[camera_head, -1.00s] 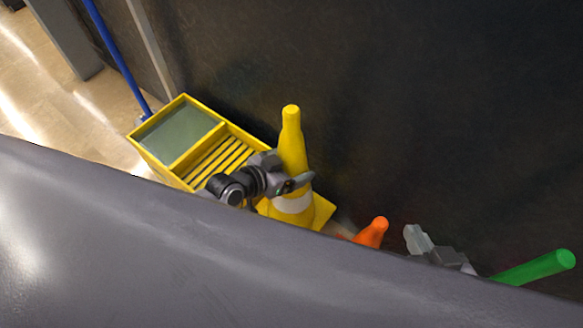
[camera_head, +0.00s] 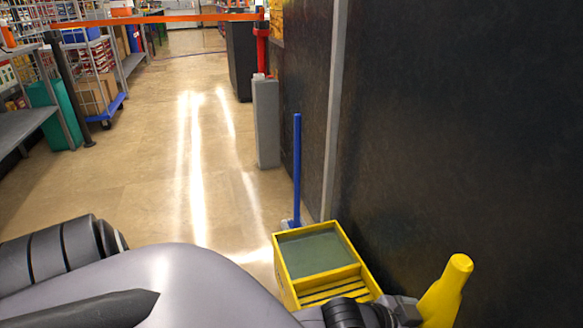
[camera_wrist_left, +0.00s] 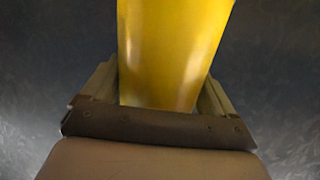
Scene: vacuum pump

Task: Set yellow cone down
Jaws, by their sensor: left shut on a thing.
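The yellow cone (camera_head: 446,288) shows at the lower right of the head view, tilted, with its narrow top up. Its base is cut off by the frame's lower edge, so I cannot tell whether it touches the floor. My left gripper (camera_head: 408,308) is at the cone's side, partly cut off below. In the left wrist view the cone (camera_wrist_left: 172,45) fills the space between the two fingers of my left gripper (camera_wrist_left: 160,90), which is shut on it. My right gripper is not in view.
A yellow mop bucket (camera_head: 279,262) stands just left of the cone, with a blue-handled tool (camera_head: 297,165) behind it. A dark wall (camera_head: 450,130) rises close on the right. Open floor (camera_head: 150,180) stretches away to the left. A grey post (camera_head: 266,122) stands farther back.

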